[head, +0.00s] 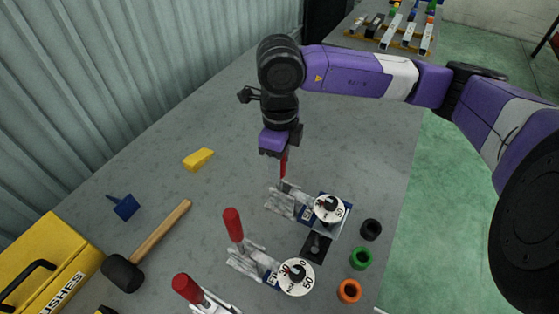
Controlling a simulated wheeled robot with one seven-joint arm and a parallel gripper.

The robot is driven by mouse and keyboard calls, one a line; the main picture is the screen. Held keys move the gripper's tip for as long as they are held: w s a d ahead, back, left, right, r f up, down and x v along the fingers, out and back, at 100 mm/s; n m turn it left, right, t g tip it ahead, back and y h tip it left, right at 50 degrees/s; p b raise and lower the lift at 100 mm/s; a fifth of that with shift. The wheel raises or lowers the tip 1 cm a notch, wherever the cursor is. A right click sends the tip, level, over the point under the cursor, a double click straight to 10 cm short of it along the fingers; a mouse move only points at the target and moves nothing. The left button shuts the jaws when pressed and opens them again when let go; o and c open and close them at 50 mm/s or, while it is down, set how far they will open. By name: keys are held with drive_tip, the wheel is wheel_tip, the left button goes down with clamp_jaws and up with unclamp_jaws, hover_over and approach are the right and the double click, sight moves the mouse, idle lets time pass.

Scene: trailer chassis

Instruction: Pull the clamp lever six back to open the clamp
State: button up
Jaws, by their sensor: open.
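Three toggle clamps with red-handled levers show in the head view, and I cannot read which is number six. The farthest clamp (287,201) has its red lever (284,163) standing upright. My gripper (280,150) is open, pointing down at the top of this lever. The gripper hides the upper end of the handle, and I cannot tell whether the fingers touch it. The middle clamp (252,263) has its red lever (233,224) upright. The nearest clamp's red lever (187,288) leans left, and that clamp is cut off by the lower edge.
White dials (329,209) (296,277) sit right of the clamps, beside black, green and orange rings (361,258). A mallet (162,232), a yellow block (198,159), a blue piece (123,206) and a yellow case (45,262) lie left. The grey table is clear behind my gripper.

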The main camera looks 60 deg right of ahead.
clamp_jaws()
idle(1.3)
